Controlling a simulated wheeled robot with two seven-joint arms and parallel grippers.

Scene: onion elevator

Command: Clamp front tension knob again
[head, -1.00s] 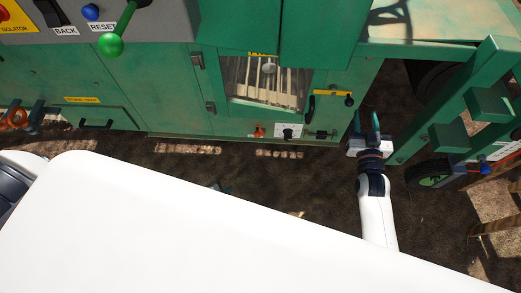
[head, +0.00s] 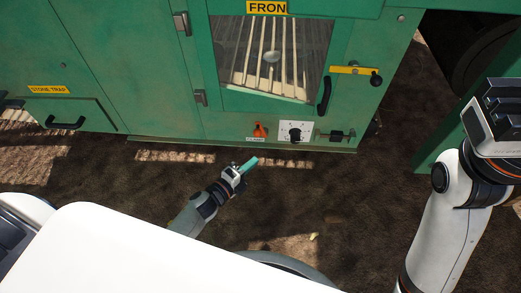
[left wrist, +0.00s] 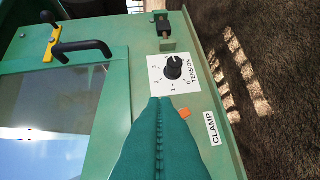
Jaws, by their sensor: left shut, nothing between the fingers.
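The front tension knob (head: 295,135) is black, on a white dial plate low on the green machine; it also shows in the left wrist view (left wrist: 173,68). The orange clamp lever (head: 260,129) is just left of the dial, above a CLAMP label. In the left wrist view only an orange bit (left wrist: 185,112) shows beside my fingers, which hide the rest. My left gripper (head: 252,163) is shut and empty, below and in front of the clamp. Its teal fingertips (left wrist: 160,99) point toward the dial. My right gripper (head: 505,105) is at the right edge, away from the machine.
A windowed door (head: 272,55) with a black handle (head: 324,96) and a yellow latch (head: 355,70) is above the dial. A black fitting (head: 337,135) is right of the dial. A stone trap drawer (head: 75,118) is at left. Bare soil (head: 340,200) is open in front.

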